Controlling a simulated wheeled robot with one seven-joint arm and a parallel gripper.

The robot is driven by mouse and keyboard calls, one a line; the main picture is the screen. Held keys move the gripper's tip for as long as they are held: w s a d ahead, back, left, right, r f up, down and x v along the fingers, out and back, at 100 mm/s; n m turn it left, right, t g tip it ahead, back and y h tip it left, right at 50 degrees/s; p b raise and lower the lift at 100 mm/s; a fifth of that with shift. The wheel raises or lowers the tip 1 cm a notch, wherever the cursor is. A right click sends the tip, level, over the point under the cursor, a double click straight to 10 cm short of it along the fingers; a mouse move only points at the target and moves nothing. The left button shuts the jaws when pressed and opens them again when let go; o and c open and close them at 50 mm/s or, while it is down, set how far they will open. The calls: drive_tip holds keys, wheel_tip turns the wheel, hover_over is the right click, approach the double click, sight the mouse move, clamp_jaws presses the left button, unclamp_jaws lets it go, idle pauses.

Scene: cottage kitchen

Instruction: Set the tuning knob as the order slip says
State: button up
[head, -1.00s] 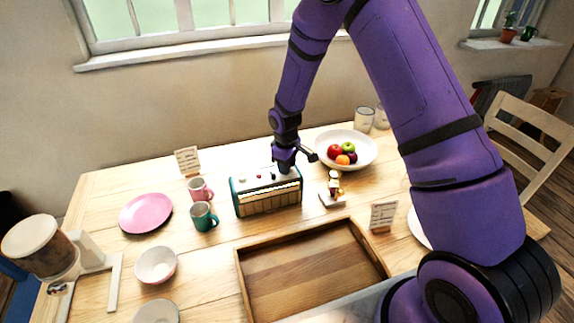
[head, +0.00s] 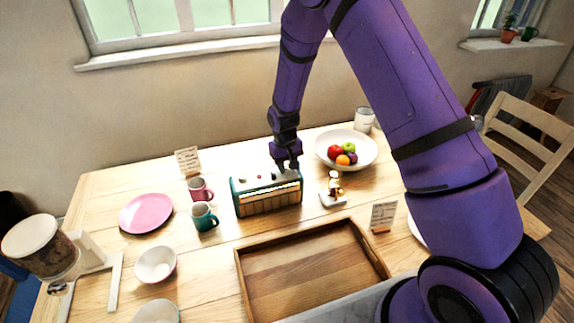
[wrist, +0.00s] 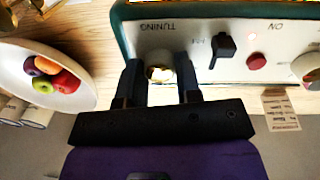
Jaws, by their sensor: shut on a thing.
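A green radio (head: 267,201) with a pale top panel stands on the table behind the wooden tray. In the wrist view its panel (wrist: 200,15) carries the word TUNING beside a pale, round tuning knob (wrist: 159,66). My gripper (head: 286,166) is over the right part of the radio's top. In the wrist view my gripper (wrist: 160,82) has one finger on each side of the knob, shut on it. Its pointer mark is not clear. Two written cards stand on the table, one at back left (head: 187,161) and one at right (head: 383,215); their writing is too small to read.
The panel also has a black switch (wrist: 222,48) and a red button (wrist: 256,61). Pink (head: 199,189) and green (head: 204,216) mugs stand left of the radio. A figurine (head: 333,187) and a fruit bowl (head: 364,157) are at right. A wooden tray (head: 243,275) lies in front.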

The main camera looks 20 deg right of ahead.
idle(0.4)
drive_tip(key=o, duration=0.9)
drive_tip(key=r, duration=1)
drive_tip(key=shift+a+r, duration=0.3)
drive_tip(key=shift+r, duration=0.1)
